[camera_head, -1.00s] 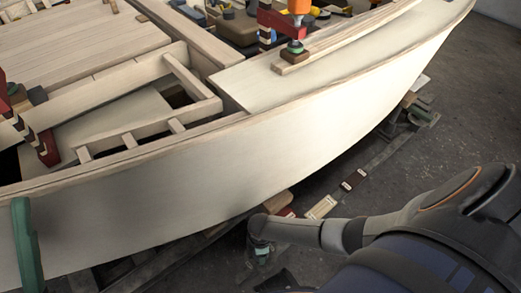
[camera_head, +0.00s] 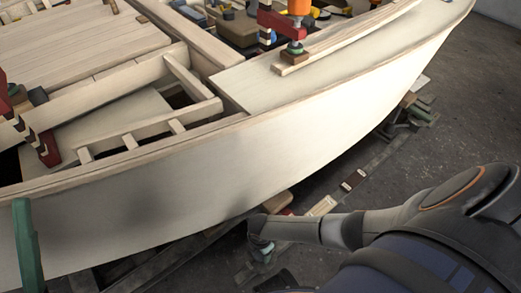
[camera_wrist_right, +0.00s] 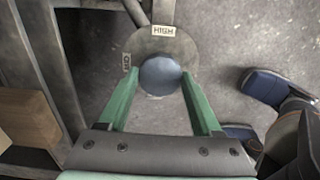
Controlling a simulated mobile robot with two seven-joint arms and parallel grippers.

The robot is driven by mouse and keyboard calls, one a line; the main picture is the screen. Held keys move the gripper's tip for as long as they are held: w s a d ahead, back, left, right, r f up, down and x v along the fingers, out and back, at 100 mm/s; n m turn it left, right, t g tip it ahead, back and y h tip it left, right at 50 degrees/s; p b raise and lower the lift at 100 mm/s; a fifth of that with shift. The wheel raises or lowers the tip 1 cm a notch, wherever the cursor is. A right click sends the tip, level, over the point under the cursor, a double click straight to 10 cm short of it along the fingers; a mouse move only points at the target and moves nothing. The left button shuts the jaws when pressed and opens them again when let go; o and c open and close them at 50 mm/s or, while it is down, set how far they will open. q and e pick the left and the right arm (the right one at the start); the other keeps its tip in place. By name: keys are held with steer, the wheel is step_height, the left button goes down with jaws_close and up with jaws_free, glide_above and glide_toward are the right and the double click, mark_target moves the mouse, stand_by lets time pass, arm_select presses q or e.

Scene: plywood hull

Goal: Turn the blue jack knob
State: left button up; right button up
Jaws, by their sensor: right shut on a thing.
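The blue jack knob (camera_wrist_right: 160,76) is a round, domed blue cap in the right wrist view. It sits over a grey round plate (camera_wrist_right: 150,45) with a label reading HIGH at its top edge and another label at its left. The two green fingers of my right gripper (camera_wrist_right: 161,84) are closed on the knob from both sides. In the head view, my right gripper (camera_head: 262,250) is small and low beside the hull, and the knob cannot be made out there. My left gripper is not in view.
The pale plywood hull (camera_head: 190,195) fills the head view's middle and overhangs the area by my right gripper. A green post (camera_head: 26,245) stands against its left side. Dark beams and wooden blocks (camera_head: 320,207) lie beneath. Grey floor (camera_head: 460,110) is open at right.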

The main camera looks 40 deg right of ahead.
stand_by(0.3)
steer(key=o, duration=1.4)
arm_select(q)
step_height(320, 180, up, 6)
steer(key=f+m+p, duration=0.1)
steer(key=p, duration=0.5)
arm_select(e)
step_height(320, 180, up, 8)
steer(key=shift+r, duration=0.1)
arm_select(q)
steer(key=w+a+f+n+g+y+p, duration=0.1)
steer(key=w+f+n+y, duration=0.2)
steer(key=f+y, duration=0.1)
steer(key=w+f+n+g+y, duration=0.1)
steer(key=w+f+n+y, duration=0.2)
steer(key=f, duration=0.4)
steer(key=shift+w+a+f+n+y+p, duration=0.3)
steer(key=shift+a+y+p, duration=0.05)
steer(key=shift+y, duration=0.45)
arm_select(e)
step_height(320, 180, up, 4)
steer(key=shift+r, duration=0.15)
